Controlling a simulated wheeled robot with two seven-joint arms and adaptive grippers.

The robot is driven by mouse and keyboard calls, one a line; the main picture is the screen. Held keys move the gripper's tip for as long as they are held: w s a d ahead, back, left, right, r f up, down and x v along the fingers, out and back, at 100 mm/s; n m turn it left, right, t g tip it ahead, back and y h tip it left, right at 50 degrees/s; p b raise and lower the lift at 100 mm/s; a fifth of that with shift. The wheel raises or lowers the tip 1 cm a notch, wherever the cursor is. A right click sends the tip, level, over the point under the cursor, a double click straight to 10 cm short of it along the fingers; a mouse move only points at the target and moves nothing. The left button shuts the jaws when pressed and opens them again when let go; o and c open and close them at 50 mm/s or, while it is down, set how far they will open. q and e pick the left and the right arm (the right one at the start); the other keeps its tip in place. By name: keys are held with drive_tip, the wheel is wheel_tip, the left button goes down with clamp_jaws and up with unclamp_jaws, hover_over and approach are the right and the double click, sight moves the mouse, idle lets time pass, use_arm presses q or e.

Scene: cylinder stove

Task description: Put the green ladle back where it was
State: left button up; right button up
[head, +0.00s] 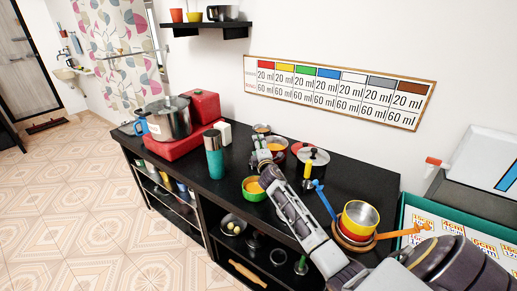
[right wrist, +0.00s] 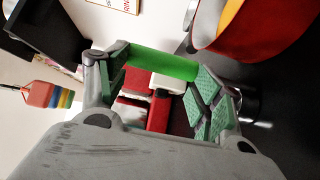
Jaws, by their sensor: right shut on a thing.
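In the head view my right gripper (head: 265,157) is over the back of the black counter, beside a red bowl. In the right wrist view its green-padded fingers (right wrist: 160,75) are shut on a green bar (right wrist: 165,64), which spans from one finger to the other. The bar looks like the green ladle's handle; the ladle's bowl cannot be made out for sure. My left gripper is not in view.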

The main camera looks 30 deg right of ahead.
drive_tip(key=o, duration=0.8)
drive_tip(key=shift+f, duration=0.1)
drive_tip(key=o, duration=0.5)
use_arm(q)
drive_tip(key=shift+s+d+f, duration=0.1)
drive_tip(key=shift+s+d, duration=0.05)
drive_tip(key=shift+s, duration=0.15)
use_arm(e)
drive_tip(key=shift+s, duration=0.1)
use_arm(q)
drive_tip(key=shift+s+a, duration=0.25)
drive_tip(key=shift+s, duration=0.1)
use_arm(e)
drive_tip(key=shift+v, duration=5.9)
